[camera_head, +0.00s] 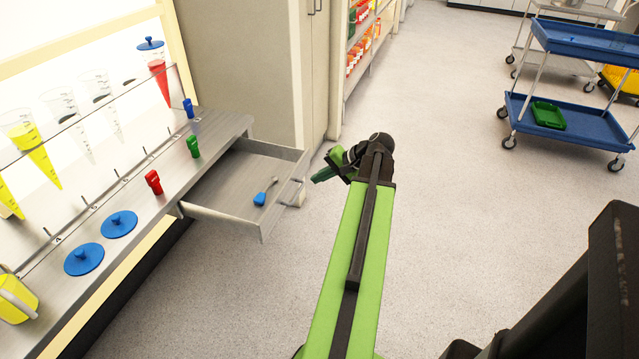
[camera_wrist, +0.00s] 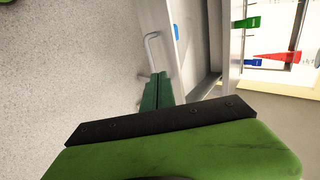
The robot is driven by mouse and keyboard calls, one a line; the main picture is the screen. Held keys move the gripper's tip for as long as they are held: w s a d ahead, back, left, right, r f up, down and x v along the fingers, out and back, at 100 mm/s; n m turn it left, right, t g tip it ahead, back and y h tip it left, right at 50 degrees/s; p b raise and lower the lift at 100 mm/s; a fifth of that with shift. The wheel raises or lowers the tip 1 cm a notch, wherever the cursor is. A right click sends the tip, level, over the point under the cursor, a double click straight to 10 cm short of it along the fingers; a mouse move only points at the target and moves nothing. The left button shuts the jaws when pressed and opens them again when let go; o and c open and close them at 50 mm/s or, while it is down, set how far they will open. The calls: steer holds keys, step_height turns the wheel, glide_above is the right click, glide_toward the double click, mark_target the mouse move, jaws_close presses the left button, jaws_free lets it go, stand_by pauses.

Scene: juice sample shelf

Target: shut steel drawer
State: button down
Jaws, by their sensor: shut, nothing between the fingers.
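The steel drawer (camera_head: 222,190) is pulled out from under the steel counter, with a blue-handled tool (camera_head: 263,194) lying inside it. Its bar handle (camera_head: 292,192) is on the front panel, and it also shows in the wrist view (camera_wrist: 152,50). My gripper (camera_head: 318,179) is shut and empty, in front of the drawer and close to the handle's far end. In the wrist view my green fingers (camera_wrist: 157,88) point toward the drawer front beside the handle. I cannot tell whether they touch it.
The counter (camera_head: 160,200) carries blue lids (camera_head: 84,259), red, green and blue taps, and a rack of conical vessels. A beige cabinet (camera_head: 240,65) stands just beyond the drawer. A blue cart (camera_head: 570,120) stands at the far right. The floor between is clear.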

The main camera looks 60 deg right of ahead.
mark_target(288, 185)
steer(key=shift+w+a+f+b, duration=0.35)
steer(key=shift+w+f, duration=0.25)
steer(key=shift+w, duration=0.7)
steer(key=shift+w+a+f+b, duration=0.3)
steer(key=shift+w+f+b, duration=0.3)
steer(key=shift+w, duration=0.65)
steer(key=shift+w+a+f+b, duration=0.3)
steer(key=shift+w+f, duration=0.35)
steer(key=shift+w, duration=0.65)
